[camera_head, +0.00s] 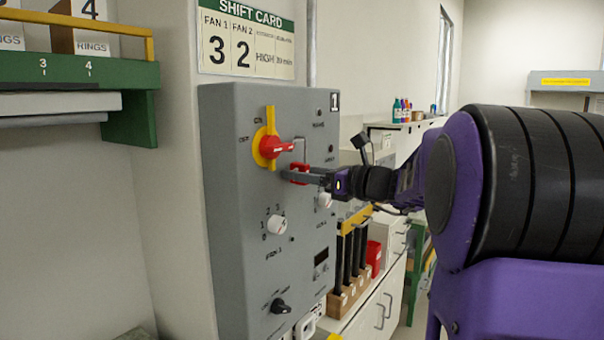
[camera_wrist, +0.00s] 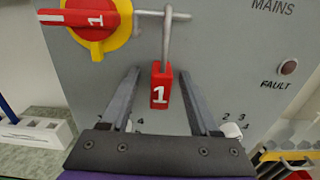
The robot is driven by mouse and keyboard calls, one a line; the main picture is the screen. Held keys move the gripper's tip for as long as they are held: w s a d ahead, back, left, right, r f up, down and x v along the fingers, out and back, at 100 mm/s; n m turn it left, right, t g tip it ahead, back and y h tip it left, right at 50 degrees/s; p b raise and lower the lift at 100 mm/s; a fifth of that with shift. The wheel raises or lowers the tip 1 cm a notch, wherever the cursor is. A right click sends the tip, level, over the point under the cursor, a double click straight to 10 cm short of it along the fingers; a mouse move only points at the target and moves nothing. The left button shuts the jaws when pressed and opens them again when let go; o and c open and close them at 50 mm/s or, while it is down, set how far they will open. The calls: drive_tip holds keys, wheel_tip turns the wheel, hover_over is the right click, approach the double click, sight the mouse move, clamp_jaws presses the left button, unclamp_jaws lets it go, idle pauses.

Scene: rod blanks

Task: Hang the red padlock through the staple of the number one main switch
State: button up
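The red padlock (camera_wrist: 160,88), marked 1, is upright in the wrist view, its long grey shackle reaching up to the thin metal staple (camera_wrist: 183,15). The shackle crosses the staple and appears to hang on it; whether it is closed cannot be told. My gripper (camera_wrist: 159,76) is open, one finger on each side of the padlock with gaps showing. The number one main switch has a red handle on a yellow plate (camera_wrist: 92,16), left of the staple. In the head view, the padlock (camera_head: 299,172) is partly hidden by my gripper (camera_head: 293,175), below the red handle (camera_head: 277,148).
The grey switch panel (camera_head: 225,185) carries white knobs (camera_head: 277,225) and a black knob (camera_head: 280,306) below. A green shelf (camera_head: 130,75) is at the left. A wooden rack with dark rods (camera_head: 348,292) and a red bin (camera_head: 374,257) stand behind the panel, right.

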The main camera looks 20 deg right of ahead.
drive_tip(key=v, duration=1.7)
drive_tip(key=shift+s, duration=0.25)
drive_tip(key=shift+d, duration=0.1)
